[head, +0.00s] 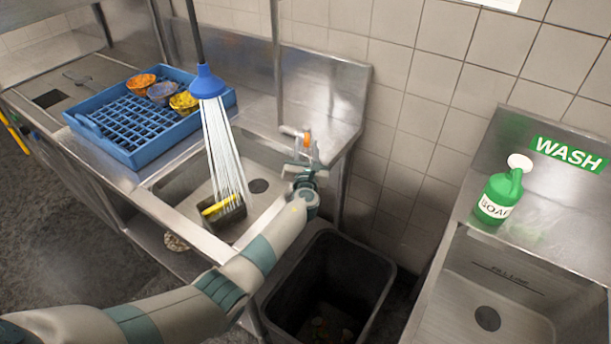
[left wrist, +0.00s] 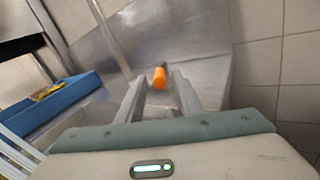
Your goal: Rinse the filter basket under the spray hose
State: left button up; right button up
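The spray hose (head: 207,84) hangs over the sink (head: 173,190) with its blue head pointing down. White streams of water run from it onto a dark box-shaped basket with a yellow strip, apparently the filter basket (head: 228,226), at the sink's near side. My left gripper (head: 306,150) is beyond the sink's right end, away from the basket. Its fingers are apart in the left wrist view (left wrist: 159,88), with a small orange cylinder (left wrist: 159,77) between their tips. The orange piece also shows in the head view (head: 307,139). My right gripper is out of view.
A blue dish rack (head: 150,157) with several coloured bowls stands left of the sink. A dark bin (head: 376,300) is below my left arm. A green soap jug (head: 497,198) stands by the right-hand sink (head: 455,285) with a WASH sign (head: 567,153).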

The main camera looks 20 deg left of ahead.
pick_arm(q)
jog(key=v, duration=1.4)
jog(key=shift+s, duration=0.15)
jog(key=shift+s+d+f, duration=0.1)
jog(key=shift+d+f, duration=0.05)
